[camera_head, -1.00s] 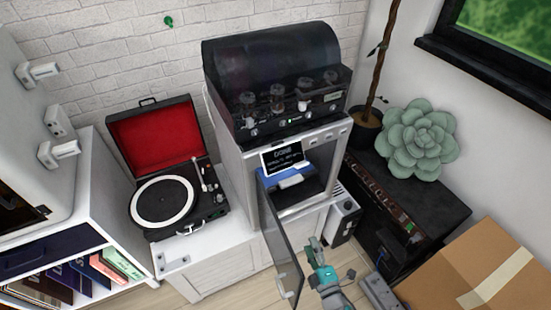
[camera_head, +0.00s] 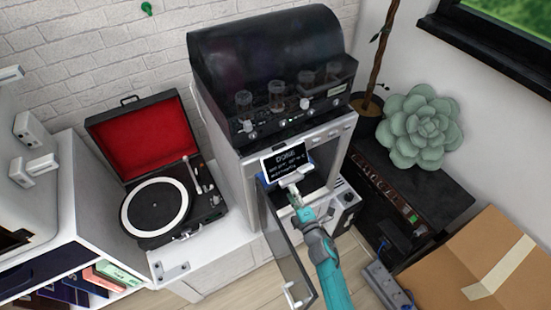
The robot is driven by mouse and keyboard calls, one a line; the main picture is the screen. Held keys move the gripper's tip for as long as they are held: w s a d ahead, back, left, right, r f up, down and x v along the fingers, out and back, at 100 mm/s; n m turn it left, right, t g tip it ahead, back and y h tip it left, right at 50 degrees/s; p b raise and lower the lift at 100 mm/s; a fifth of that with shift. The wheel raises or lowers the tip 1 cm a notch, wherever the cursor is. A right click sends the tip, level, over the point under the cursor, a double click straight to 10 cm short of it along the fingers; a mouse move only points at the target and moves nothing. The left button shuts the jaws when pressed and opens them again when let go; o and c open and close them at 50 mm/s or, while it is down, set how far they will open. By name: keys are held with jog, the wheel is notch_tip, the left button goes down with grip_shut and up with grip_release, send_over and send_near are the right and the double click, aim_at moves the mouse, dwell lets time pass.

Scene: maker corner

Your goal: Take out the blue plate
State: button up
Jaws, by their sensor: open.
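The blue plate (camera_head: 264,184) is inside the open white printer (camera_head: 228,150), under its tilted "DONE" screen (camera_head: 286,164). Only a sliver of blue shows beside and below the screen. A pale printed piece (camera_head: 297,174) sits on the plate near its front. My gripper (camera_head: 293,188) is at the printer's opening, by the plate's front edge and the pale piece. It is open. My arm covers part of the opening, and I cannot tell whether the fingers touch the plate.
The printer's glass door (camera_head: 287,255) hangs open to the left of my arm. A black machine (camera_head: 270,85) stands on the printer. A turntable (camera_head: 158,205) is at left, a dark cabinet (camera_head: 440,190) and a cardboard box (camera_head: 480,265) at right. A strip of floor is free below.

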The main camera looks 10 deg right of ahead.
aim_at(287, 182)
jog(key=shift+w+a+f, duration=0.1)
jog(key=shift+w+a, duration=0.1)
jog(key=shift+w, duration=0.7)
jog(key=shift+w+a+f, duration=0.15)
jog(key=shift+w, duration=0.7)
jog(key=shift+w+a+f, duration=0.1)
jog(key=shift+w+a, duration=0.1)
jog(key=shift+w, duration=0.7)
grip_shut()
